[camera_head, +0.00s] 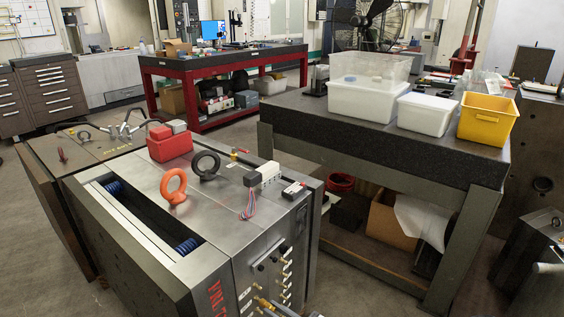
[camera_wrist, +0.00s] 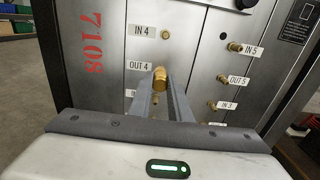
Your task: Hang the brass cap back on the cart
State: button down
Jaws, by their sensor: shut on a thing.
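The brass cap (camera_wrist: 160,78) is a small gold-coloured piece at the tips of my gripper (camera_wrist: 160,88) in the wrist view. My gripper is shut on it and points at the steel face of a mould base (camera_wrist: 200,50). The cap covers the spot right of the OUT 4 label (camera_wrist: 138,66). I cannot tell whether it touches a fitting there. An IN 4 port (camera_wrist: 165,34) shows above it, and brass fittings (camera_wrist: 235,47) stick out to the right. In the head view the mould base (camera_head: 225,225) stands in front. I cannot make out a cart for certain.
An orange lifting eye (camera_head: 174,186), a black ring (camera_head: 206,166) and a red box (camera_head: 169,145) sit on the mould base. A granite table (camera_head: 300,125) with white bins and a yellow bin (camera_head: 487,118) stands close behind right. Floor at the left back is clear.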

jog(key=shift+p+v, duration=0.3)
jog(key=shift+v, duration=1.35)
jog(key=shift+s, duration=0.1)
jog(key=shift+p+v, duration=0.3)
jog(key=shift+v, duration=2.65)
